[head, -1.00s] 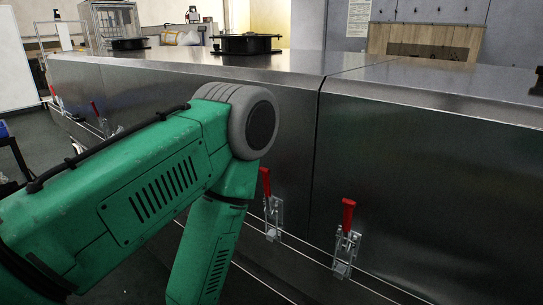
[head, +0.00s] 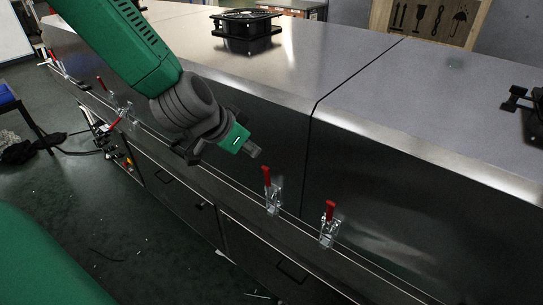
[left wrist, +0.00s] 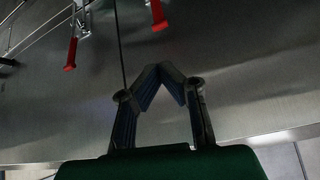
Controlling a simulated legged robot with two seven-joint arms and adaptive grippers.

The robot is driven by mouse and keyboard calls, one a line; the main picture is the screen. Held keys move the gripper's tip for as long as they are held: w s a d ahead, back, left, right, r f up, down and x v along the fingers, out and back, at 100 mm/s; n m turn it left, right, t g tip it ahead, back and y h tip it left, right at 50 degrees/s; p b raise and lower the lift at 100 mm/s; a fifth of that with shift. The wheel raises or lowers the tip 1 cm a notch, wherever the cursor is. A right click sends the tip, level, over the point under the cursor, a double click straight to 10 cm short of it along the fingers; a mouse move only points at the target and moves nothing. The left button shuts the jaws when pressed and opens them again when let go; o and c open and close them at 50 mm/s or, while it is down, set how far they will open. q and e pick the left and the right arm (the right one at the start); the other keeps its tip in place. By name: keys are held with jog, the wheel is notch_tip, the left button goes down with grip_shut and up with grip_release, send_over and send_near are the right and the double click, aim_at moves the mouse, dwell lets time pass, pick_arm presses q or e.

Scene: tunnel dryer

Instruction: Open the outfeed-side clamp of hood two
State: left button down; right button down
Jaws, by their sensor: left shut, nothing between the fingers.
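Two toggle clamps sit on the hood fronts, one on each side of the seam between two metal hoods. The left clamp (head: 273,196) and the right clamp (head: 327,228) both have red handles standing up. I cannot tell by any label which hood is hood two. My left gripper (head: 254,151) is shut and empty, above and left of the left clamp, apart from it. In the left wrist view its fingertips (left wrist: 159,72) meet over bare metal. Two red handles (left wrist: 72,53) show near the top there, beyond the fingers. My right gripper is not in view.
A black fan (head: 248,22) stands on the hood top, and a black fitting (head: 526,104) is at the right edge. More clamps (head: 125,112) line the hood side to the left. Dark drawers (head: 168,178) lie below. The floor at lower left is mostly clear.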

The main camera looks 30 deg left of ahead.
pick_arm(q)
send_near(275, 166)
jog(key=x, duration=0.4)
jog(key=shift+w+d+f+b, duration=0.15)
jog(key=shift+w+f+b, duration=0.1)
jog(key=shift+f+b, duration=0.1)
jog(key=shift+w+d+f, duration=0.25)
jog(key=shift+w+f, duration=0.2)
jog(key=shift+a+f, duration=0.1)
jog(key=shift+a, duration=0.15)
